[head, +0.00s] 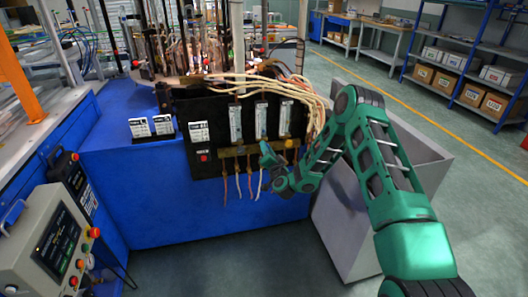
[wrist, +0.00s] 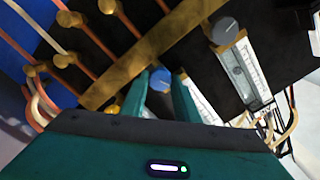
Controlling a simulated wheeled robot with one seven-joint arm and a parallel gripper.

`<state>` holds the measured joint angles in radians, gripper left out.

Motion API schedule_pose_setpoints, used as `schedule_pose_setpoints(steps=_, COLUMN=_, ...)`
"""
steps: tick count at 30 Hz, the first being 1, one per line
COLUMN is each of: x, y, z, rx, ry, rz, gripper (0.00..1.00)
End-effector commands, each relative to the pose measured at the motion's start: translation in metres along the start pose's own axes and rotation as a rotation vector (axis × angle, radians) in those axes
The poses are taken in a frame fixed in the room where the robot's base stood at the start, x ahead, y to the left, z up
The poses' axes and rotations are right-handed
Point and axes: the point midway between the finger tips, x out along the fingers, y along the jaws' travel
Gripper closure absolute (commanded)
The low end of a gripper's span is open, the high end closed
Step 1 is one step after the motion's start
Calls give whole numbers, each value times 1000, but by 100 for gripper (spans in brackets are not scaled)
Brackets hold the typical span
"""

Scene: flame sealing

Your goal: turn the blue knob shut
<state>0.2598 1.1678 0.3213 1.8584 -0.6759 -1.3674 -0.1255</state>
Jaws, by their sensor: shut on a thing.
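The blue knob (wrist: 160,75) sits at the lower end of a flow tube on a brass bar (wrist: 135,72). In the wrist view, my gripper (wrist: 159,88) has one finger on each side of this knob and is shut on it. A second, grey-blue knob (wrist: 225,30) sits up and right of it, below another flow tube (wrist: 238,68). In the head view, my gripper (head: 268,160) is at the brass bar under the black panel (head: 210,108), and the held knob is hidden behind it. The knob's turn angle cannot be told.
Several flow tubes (head: 260,119) stand upright on the panel, with pale hoses (head: 318,105) looping at their right. Thin copper-coloured tubes (head: 238,185) hang below the bar. A grey bin (head: 342,218) stands right of the blue bench (head: 150,205), close under my arm.

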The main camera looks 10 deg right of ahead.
Motion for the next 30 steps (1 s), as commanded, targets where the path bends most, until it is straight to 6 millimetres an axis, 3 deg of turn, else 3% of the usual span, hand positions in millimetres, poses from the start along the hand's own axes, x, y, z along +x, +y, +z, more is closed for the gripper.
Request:
schedule_pose_setpoints(steps=15, x=-2, y=5, z=3, rx=358, ry=-4, rz=7, gripper=94)
schedule_pose_setpoints(steps=30, x=-2, y=5, z=2, rx=435, ry=-4, rz=7, gripper=94)
